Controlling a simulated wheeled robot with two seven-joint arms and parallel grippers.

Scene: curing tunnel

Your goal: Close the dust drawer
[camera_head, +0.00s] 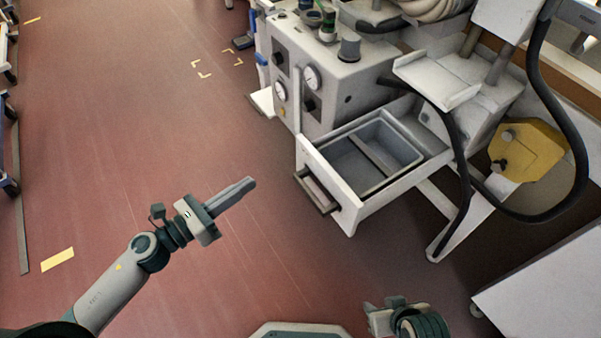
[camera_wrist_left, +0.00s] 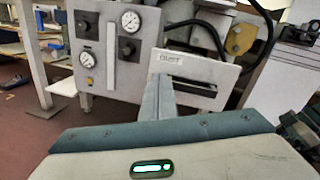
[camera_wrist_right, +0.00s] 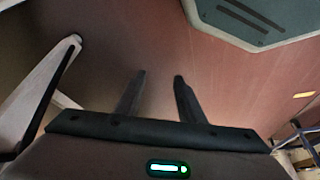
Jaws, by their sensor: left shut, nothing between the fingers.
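The dust drawer (camera_head: 346,203) stands pulled out of the white machine in the head view. Its inside shows, with a grey bin (camera_head: 404,143) in it. A dark bar handle (camera_head: 318,194) is on its front. In the left wrist view the drawer front (camera_wrist_left: 227,75) bears a "DUST" label, and the handle (camera_wrist_left: 196,88) is partly behind my fingers. My left gripper (camera_head: 251,183) is shut and empty, to the left of the drawer front with a gap between them. My right gripper (camera_wrist_right: 160,78) is open and empty, low over the floor; its wrist shows at the bottom of the head view.
The machine's gauge panel (camera_head: 313,78) is behind and left of the drawer. A black hose (camera_head: 462,180) hangs to the drawer's right, near a yellow part (camera_head: 530,152). A white cabinet (camera_head: 545,290) stands at lower right. The red floor (camera_head: 150,130) at left is clear.

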